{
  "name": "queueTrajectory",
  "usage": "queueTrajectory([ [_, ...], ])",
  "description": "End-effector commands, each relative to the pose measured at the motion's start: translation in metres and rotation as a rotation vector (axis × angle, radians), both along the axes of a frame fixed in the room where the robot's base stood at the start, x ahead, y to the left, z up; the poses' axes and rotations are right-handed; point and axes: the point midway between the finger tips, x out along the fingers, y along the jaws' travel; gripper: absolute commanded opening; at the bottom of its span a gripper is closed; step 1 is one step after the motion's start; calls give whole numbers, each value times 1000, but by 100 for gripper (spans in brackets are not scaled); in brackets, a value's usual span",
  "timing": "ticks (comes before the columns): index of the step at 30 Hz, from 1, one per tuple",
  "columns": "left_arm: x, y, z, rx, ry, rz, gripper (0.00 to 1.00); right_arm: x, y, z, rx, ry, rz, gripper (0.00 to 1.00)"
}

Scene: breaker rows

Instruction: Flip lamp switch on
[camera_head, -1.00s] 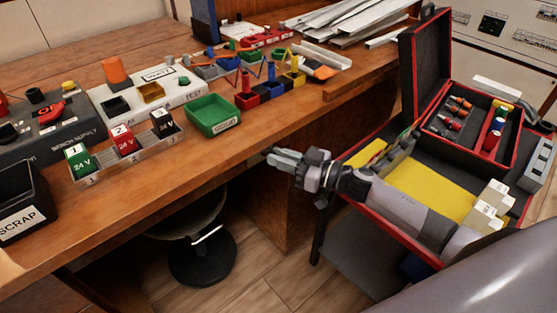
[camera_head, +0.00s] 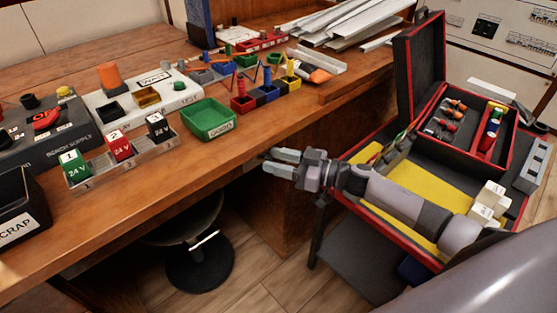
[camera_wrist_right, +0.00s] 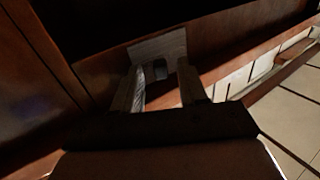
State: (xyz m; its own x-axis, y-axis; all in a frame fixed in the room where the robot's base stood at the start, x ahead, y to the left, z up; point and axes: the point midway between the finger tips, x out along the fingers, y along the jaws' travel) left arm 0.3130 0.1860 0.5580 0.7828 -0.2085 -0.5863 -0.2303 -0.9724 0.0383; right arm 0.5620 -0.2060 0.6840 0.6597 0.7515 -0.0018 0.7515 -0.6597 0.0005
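In the right wrist view a pale plate (camera_wrist_right: 148,47) with a small dark rocker-like part (camera_wrist_right: 161,69) shows just beyond my right gripper's fingertips. It may be the lamp switch, but the picture is too dark to read its position or tell whether a finger touches it. My right gripper (camera_head: 270,161) is open and empty in the head view, in front of the bench's front edge. In the right wrist view its fingers (camera_wrist_right: 159,75) stand apart on either side of the dark part. No lamp is identifiable. My left gripper is out of view.
The wooden bench (camera_head: 215,165) holds a green tray (camera_head: 209,119), a rack of 24 V blocks (camera_head: 120,160), a grey supply box (camera_head: 45,148) and a black scrap bin (camera_head: 20,205). A stool (camera_head: 199,262) stands below. An open red-edged case (camera_head: 440,255) lies beneath my right forearm.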

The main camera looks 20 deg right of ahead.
Motion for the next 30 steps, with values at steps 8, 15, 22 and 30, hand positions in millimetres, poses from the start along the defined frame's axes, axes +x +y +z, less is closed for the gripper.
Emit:
queueTrajectory([
  [8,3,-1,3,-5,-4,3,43,-7,-8,0,-1,1,0,43],
  [15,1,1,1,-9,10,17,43,-34,-38,1,-2,2,1,43],
  [22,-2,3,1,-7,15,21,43,-47,-53,1,0,0,1,43],
  [30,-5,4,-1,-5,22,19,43,-47,-54,1,1,-1,1,43],
])
